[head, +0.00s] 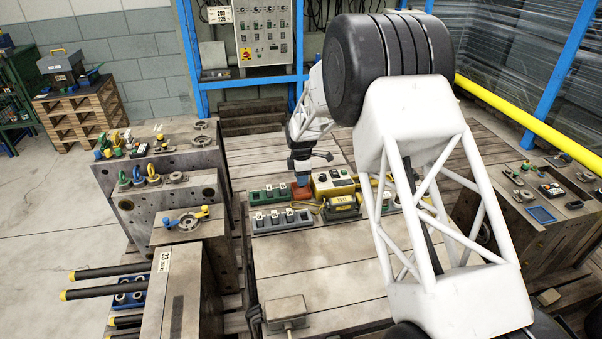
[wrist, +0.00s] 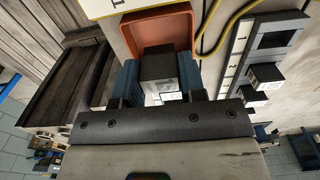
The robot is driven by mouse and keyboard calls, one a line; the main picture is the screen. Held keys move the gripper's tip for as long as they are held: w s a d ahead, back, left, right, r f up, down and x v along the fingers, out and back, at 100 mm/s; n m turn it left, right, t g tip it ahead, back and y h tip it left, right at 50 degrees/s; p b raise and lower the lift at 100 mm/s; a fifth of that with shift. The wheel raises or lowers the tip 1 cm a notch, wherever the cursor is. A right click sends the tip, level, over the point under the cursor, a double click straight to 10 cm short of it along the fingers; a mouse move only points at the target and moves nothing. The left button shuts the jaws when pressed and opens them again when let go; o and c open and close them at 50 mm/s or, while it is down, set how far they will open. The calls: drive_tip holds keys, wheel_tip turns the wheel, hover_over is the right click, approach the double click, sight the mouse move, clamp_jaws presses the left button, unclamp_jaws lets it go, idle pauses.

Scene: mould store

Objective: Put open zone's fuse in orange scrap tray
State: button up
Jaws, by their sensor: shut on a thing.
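My gripper (wrist: 160,82) has blue fingers and is shut on a dark block-shaped fuse (wrist: 158,64) with a pale part lower down. In the wrist view the fuse overlaps the near side of the orange scrap tray (wrist: 183,30). I cannot tell its height over the tray or whether they touch. In the head view my gripper (head: 301,173) is just above the orange tray (head: 302,192), and the fuse is not clear there. A grey fuse rack (wrist: 240,50) with white numbered labels is right of the tray in the wrist view, with an empty-looking slot and several fuses.
In the head view a green rack (head: 268,195) stands left of the tray, and the grey rack (head: 290,227) lies in front. A yellow control box (head: 333,184) and a yellow device (head: 341,208) with a cable are close on the right. The front tabletop is mostly clear.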

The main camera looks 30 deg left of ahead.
drive_tip(key=shift+f, duration=1.6)
drive_tip(key=o, duration=1)
drive_tip(key=shift+c, duration=1.1)
drive_tip(key=shift+o, duration=0.7)
drive_tip(key=shift+r, duration=0.1)
